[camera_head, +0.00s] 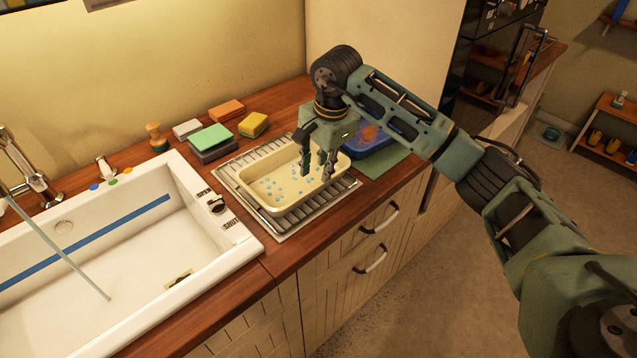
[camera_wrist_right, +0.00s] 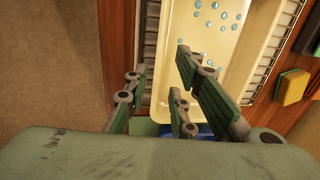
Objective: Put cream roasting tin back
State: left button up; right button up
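The cream roasting tin (camera_head: 276,196) sits on the metal draining rack (camera_head: 310,213) to the right of the sink in the head view. Pale blue drops or spots dot its inside. My right gripper (camera_head: 318,172) hangs fingers-down over the tin's right end. In the right wrist view the tin (camera_wrist_right: 205,60) lies beyond the fingers of my right gripper (camera_wrist_right: 165,85), which are spread apart with nothing between them. Whether a finger touches the tin's rim is unclear. My left gripper is out of view.
A white sink (camera_head: 150,255) with running water is at left. Drawers with handles (camera_head: 371,260) are below.

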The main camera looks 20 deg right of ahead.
jog(key=r, duration=0.5)
jog(key=shift+s+d+r+b, duration=0.15)
jog(key=shift+s+b, duration=0.25)
